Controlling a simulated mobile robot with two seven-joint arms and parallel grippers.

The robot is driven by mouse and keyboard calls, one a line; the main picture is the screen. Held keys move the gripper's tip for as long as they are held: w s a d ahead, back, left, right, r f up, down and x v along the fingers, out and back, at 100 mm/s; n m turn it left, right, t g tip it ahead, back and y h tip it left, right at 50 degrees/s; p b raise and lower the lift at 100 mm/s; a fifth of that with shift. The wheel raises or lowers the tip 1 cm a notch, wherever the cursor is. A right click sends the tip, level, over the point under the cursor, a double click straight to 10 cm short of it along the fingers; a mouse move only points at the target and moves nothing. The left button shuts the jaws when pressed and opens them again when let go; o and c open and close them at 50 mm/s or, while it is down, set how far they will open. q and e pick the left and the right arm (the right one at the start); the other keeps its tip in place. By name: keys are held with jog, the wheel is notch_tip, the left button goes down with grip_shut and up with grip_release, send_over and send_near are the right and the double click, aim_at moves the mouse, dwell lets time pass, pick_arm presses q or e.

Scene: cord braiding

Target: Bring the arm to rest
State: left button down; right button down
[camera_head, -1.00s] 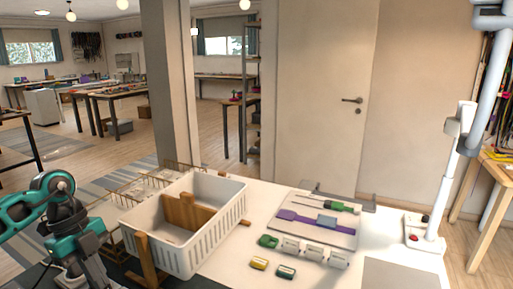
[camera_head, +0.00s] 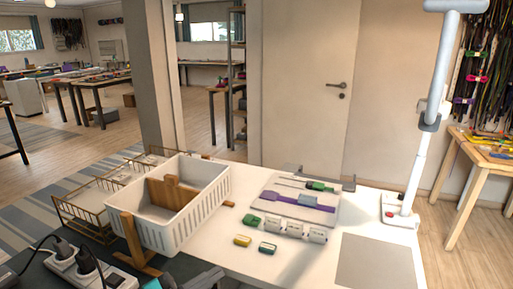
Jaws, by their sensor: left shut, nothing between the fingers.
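My left gripper (camera_head: 205,279) shows only as a dark grey piece at the bottom edge, with a bit of teal arm beside it. It is shut and empty, in front of the white worktable (camera_head: 240,262) and below the white basket (camera_head: 190,232). Most of my left arm is cut off by the frame. My right gripper is out of view.
A grey mat (camera_head: 375,262) lies bare.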

pick_arm(q)
jog(key=s+a+f+n+y, duration=0.4)
jog(key=s+f+n+y, duration=0.2)
jog(key=f, duration=0.4)
jog(key=s+a+f+n+y, duration=0.5)
jog(key=s+f+n+y, duration=0.2)
jog(key=f, duration=0.3)
jog(key=shift+f+n+y, duration=0.25)
jog(key=shift+n+y, duration=0.55)
jog(key=shift+y, duration=0.1)
